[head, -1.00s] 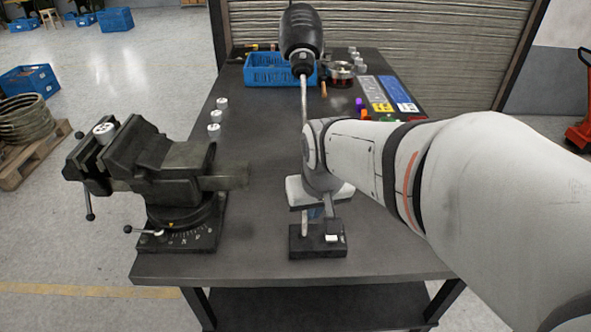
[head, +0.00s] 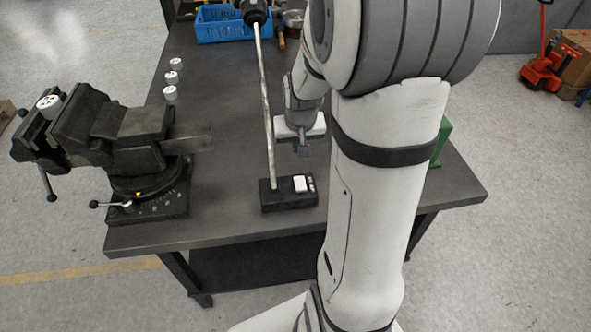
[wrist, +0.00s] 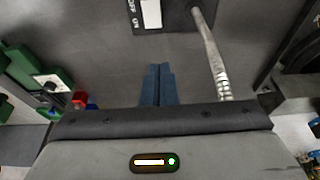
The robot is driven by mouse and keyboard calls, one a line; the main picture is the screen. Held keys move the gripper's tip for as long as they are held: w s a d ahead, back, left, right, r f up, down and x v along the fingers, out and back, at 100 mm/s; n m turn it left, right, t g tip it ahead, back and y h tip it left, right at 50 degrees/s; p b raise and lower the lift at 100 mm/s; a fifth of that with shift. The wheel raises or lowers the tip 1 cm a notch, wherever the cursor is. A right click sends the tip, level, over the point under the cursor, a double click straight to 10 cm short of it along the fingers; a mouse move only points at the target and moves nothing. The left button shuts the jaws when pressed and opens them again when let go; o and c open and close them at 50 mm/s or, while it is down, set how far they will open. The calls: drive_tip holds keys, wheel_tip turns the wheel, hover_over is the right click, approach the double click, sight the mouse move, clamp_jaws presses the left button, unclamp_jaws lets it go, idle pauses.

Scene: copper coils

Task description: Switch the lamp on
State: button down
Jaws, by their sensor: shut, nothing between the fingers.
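The lamp's dark base (head: 275,202) stands near the table's front edge. A thin pole (head: 266,110) rises from it to a black lamp head (head: 254,12), cut off at the top of the head view; I see no glow. A white switch (head: 300,184) sits on the base's right part. In the wrist view the switch (wrist: 151,12) has OFF and ON lettering beside it. My gripper (head: 303,148) is shut and empty, behind the base and a little right. Its blue fingers (wrist: 158,70) show apart from the switch in the wrist view.
A dark vise (head: 145,155) stands left on the table (head: 225,130), with several white cylinders (head: 171,93) behind it. A blue crate (head: 225,25) is at the back. A green object (head: 441,142) at the right is partly hidden by my arm.

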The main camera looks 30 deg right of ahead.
drive_tip(key=p, duration=0.2)
approach(295, 178)
drive_tip(key=x, duration=0.5)
drive_tip(key=shift+w+d+f, duration=0.1)
drive_tip(key=shift+w+d, duration=0.1)
drive_tip(key=shift+w, duration=0.25)
drive_tip(key=shift+f, duration=0.65)
drive_tip(key=shift+w+f+g, duration=0.15)
drive_tip(key=shift+f+g, duration=0.1)
drive_tip(key=shift+g, duration=0.05)
drive_tip(key=shift+s, duration=0.2)
drive_tip(key=shift+s+a+r, duration=0.2)
drive_tip(key=shift+s+r, duration=0.1)
drive_tip(key=shift+s, duration=0.25)
